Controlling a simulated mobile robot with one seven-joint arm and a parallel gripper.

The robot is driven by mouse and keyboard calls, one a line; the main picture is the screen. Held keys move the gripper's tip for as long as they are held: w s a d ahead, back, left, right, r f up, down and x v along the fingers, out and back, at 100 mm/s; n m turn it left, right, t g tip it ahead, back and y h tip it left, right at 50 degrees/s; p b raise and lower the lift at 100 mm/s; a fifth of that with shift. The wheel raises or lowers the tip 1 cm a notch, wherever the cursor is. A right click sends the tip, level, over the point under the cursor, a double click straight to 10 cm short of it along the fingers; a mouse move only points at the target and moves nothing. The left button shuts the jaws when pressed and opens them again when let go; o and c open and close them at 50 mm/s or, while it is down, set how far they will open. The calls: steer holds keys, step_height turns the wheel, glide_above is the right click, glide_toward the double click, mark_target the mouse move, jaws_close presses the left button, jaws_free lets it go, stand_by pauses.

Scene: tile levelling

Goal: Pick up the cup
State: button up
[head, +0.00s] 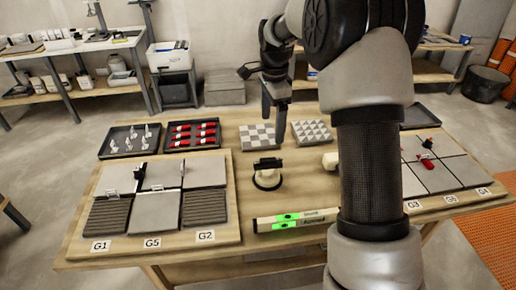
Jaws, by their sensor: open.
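What looks like the cup, a suction cup (267,181) with a black top grip, a pale middle and a dark round base, stands on the wooden table in front of the checkered plate. My gripper (277,118) is dark, points downward and is open with nothing visible in it. In the head view it appears above and slightly right of the cup, apart from it. Its exact height and depth over the table are hard to judge. My arm covers the middle right of the table.
A board with grey tiles (205,174) lies left, another tiled board (440,176) right. Trays with white clips (131,140) and red wedges (194,135) and two patterned plates (257,137) (311,133) lie behind. A pale object (330,161) is partly hidden by my arm. A green-marked level (290,219) lies in front.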

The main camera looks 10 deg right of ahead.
steer(key=m, duration=0.2)
glide_above(269, 159)
step_height(269, 159, down, 6)
steer(key=shift+g, duration=0.3)
step_height(269, 159, down, 10)
steer(key=shift+f+b, duration=0.2)
steer(key=shift+b, duration=0.4)
steer(key=shift+a+f, duration=0.15)
steer(key=shift+f, duration=2.8)
steer(key=shift+c, duration=0.4)
steer(key=shift+r, duration=0.1)
steer(key=c, duration=1.1)
